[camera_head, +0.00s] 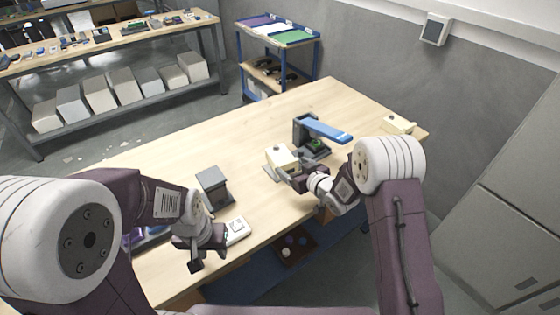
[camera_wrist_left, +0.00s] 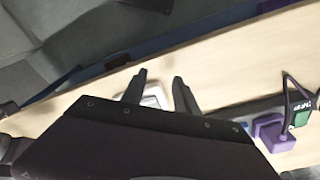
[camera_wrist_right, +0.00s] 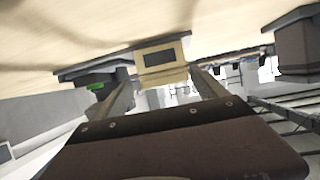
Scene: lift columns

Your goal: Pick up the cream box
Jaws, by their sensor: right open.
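The cream box (camera_head: 282,157) stands on the table near its middle, at a dark grey base. In the right wrist view the cream box (camera_wrist_right: 160,60) shows a dark rectangle on its face and lies ahead, between the lines of the two fingers. My right gripper (camera_head: 294,176) is open beside the box's front right side; I cannot tell whether it touches. It also shows in the right wrist view (camera_wrist_right: 162,88). My left gripper (camera_head: 194,258) is low at the table's front edge, fingers apart and empty in the left wrist view (camera_wrist_left: 160,88).
A grey block stand (camera_head: 212,185) is left of the box, with a white device (camera_head: 236,230) before it. A blue-armed press (camera_head: 322,132) stands close behind right. Another cream object (camera_head: 398,124) lies at the right corner. The table's far left is clear.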

